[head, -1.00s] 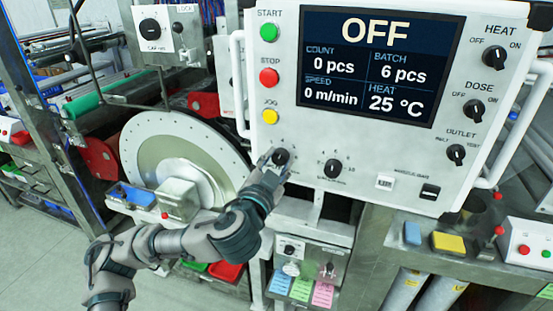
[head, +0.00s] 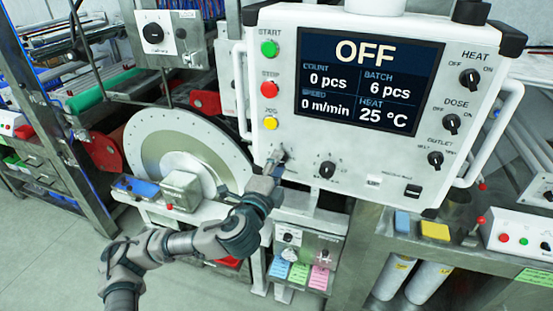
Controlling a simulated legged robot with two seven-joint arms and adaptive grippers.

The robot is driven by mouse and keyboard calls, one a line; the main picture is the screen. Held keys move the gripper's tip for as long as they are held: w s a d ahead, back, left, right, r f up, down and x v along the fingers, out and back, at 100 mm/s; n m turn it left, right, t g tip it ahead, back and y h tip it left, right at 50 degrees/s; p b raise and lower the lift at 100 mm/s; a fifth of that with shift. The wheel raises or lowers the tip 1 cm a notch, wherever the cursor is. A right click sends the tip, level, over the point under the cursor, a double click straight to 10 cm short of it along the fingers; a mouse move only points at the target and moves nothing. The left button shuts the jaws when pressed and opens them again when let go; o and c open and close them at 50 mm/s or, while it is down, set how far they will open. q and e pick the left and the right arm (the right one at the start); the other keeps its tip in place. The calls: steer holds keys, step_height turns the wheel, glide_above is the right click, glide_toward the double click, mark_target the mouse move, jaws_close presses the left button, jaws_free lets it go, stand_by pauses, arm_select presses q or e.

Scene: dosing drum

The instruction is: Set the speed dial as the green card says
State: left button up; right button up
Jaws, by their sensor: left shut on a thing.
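The white control panel (head: 345,145) carries two dials along its lower left; their labels are too small to read. The left dial (head: 280,153) is mostly hidden by my left gripper (head: 276,161), which is shut on it. Its pointer setting cannot be seen. The other dial (head: 327,170) is black and free. The screen (head: 368,78) reads OFF, with speed 0 m/min. A green card (head: 299,273) hangs below the panel between a blue card (head: 279,268) and a pink card (head: 319,278); their writing is unreadable. My right gripper is not in view.
The start, stop and jog buttons (head: 270,124) sit above the gripped dial. A white handle (head: 241,90) runs along the panel's left edge. A large metal disc (head: 150,145) stands left, behind my left arm. Heat, dose and outlet knobs are at right.

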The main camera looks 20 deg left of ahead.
arm_select(q)
steer(key=shift+f+m+p, duration=0.2)
steer(key=shift+m+p, duration=0.35)
steer(key=shift+m, duration=0.3)
steer(key=shift+f+m+p, duration=0.2)
steer(key=shift+m+p, duration=0.35)
steer(key=shift+m, duration=0.3)
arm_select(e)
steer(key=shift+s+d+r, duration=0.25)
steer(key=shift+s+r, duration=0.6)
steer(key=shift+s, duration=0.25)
